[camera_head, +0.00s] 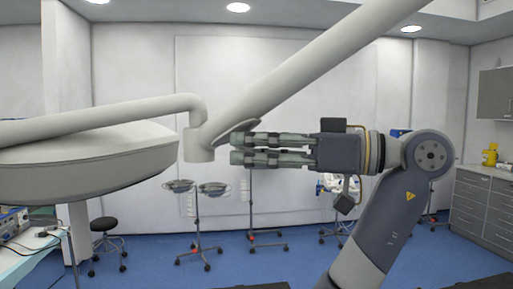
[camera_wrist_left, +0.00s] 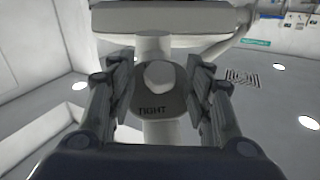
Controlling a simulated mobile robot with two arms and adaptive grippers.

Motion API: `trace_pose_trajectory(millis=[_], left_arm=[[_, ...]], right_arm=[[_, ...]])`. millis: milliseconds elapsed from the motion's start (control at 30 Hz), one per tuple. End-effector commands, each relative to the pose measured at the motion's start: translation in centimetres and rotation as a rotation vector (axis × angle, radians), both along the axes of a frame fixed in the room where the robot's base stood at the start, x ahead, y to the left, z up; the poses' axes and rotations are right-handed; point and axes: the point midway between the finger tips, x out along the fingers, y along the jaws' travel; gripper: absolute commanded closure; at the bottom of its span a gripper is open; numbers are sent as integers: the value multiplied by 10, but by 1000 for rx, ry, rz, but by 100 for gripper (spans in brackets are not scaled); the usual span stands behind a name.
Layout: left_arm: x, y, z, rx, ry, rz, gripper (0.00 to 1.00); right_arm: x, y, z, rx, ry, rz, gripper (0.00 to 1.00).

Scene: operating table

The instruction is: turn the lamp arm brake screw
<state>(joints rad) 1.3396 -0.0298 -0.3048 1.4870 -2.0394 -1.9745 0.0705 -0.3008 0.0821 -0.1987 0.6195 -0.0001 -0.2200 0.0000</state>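The surgical lamp (camera_head: 85,160) hangs at the left, its arm joint (camera_head: 198,150) just left of my left gripper's fingertips. In the left wrist view a pale, rounded screw (camera_wrist_left: 158,78) sits on a grey plate (camera_wrist_left: 165,108) marked "TIGHT". My left gripper (camera_head: 236,148) points left towards the joint. In the left wrist view its two fingers (camera_wrist_left: 160,75) stand apart, one on each side of the plate and screw, with nothing seen between them in their grip. I cannot tell whether they touch the plate. In the head view the fingers hide the screw. My right gripper is not in view.
A thick pale lamp boom (camera_head: 310,70) slopes from the joint up to the right. A thinner lamp arm (camera_head: 100,117) runs left above the lamp. Wheeled stands (camera_head: 197,225), a black stool (camera_head: 104,226) and cabinets (camera_head: 485,205) stand farther back on blue floor.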

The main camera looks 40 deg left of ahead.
Motion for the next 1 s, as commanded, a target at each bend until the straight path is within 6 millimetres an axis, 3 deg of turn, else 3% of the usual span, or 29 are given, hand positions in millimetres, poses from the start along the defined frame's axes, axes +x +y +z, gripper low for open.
trace_pose_trajectory(millis=[167, 633, 1000], left_arm=[[2, -3, 0, 0, 0, -1, 53], [28, -59, -1, -3, 1, -2, 53], [33, -68, 0, 0, 0, 0, 53]], right_arm=[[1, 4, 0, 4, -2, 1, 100], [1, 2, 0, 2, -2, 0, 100], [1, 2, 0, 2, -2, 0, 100]])
